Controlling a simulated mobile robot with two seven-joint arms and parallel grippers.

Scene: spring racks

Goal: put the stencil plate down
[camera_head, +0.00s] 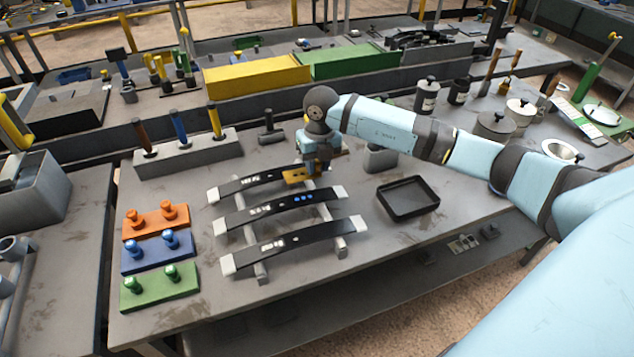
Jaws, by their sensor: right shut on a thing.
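My right gripper (314,170) is shut on the stencil plate (296,175), a small yellow-orange piece. The gripper points down at the far leaf spring and partly hides the plate. The plate is at or just above the top of the far black leaf spring (248,187), right of its white marks; I cannot tell whether they touch. The middle leaf spring (270,209) has white and blue marks. The near leaf spring (315,235) has white marks. All three lie across a grey rack (340,246). My left gripper is not in view.
An empty black tray (408,213) lies right of the springs. A grey block (380,160) stands behind it. Orange, blue and green peg boards (185,285) lie at the left. A holder (190,157) with three handled tools stands behind. Bare table shows at the front.

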